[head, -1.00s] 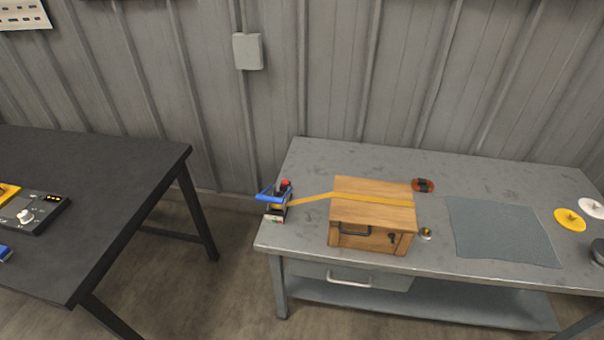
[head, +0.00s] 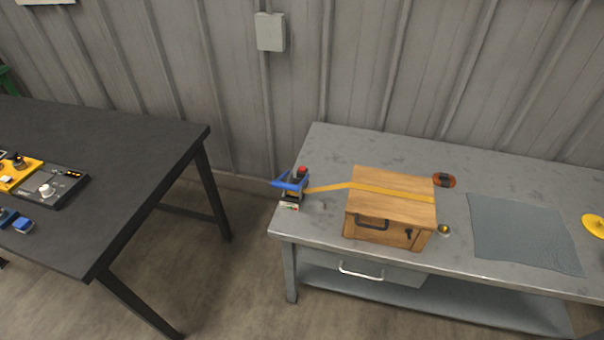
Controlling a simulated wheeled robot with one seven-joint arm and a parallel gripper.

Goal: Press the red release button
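The red release button (head: 302,171) is a small red knob on top of a ratchet device with a blue lever (head: 290,182). The device stands near the left end of the grey metal workbench (head: 480,179). A yellow strap (head: 330,187) runs from it over the top of a wooden box (head: 385,217). The box has a dark handle and a keyhole-like dark mark on its front. My gripper is not in view.
A black table (head: 110,150) stands to the left with a yellow device (head: 20,176) and a dark control box (head: 52,190). Floor shows between the tables. A grey mat (head: 525,235), an orange-and-black item (head: 444,180) and a yellow disc (head: 594,224) lie on the workbench.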

